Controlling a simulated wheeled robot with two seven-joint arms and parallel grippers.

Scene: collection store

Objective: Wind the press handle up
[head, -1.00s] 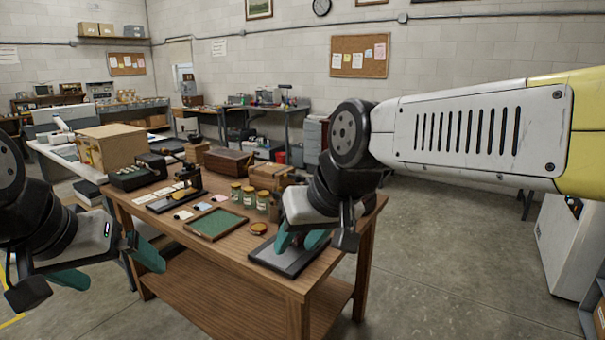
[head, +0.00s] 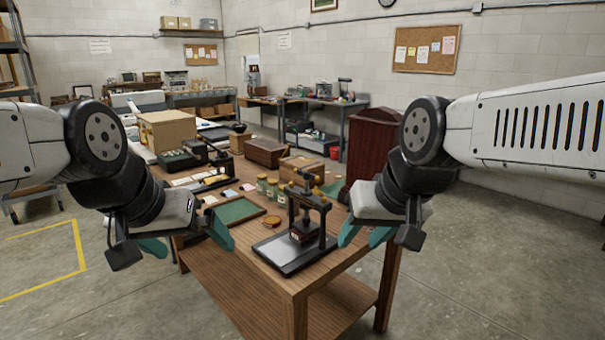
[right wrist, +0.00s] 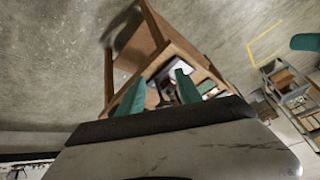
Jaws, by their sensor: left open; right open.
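A small black screw press (head: 322,227) stands upright on its dark base plate (head: 275,252) near the front right of the wooden table. Its handle (head: 308,188) is at the top of the frame, above the crossbar. A dark block sits low between the posts. My right gripper (head: 365,235) is open and empty, just right of the press and apart from it in the head view. My left gripper (head: 187,241) is open and empty, left of the press, by the table's left side. In the right wrist view, the right fingers (right wrist: 159,94) are spread; the press there is too small to make out clearly.
A green tray (head: 236,209), a small round amber dish (head: 271,222) and several jars (head: 271,190) stand left of and behind the press. A wooden box (head: 302,168) and a dark red cabinet (head: 372,148) are further back. The table's front edge (head: 300,290) is bare.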

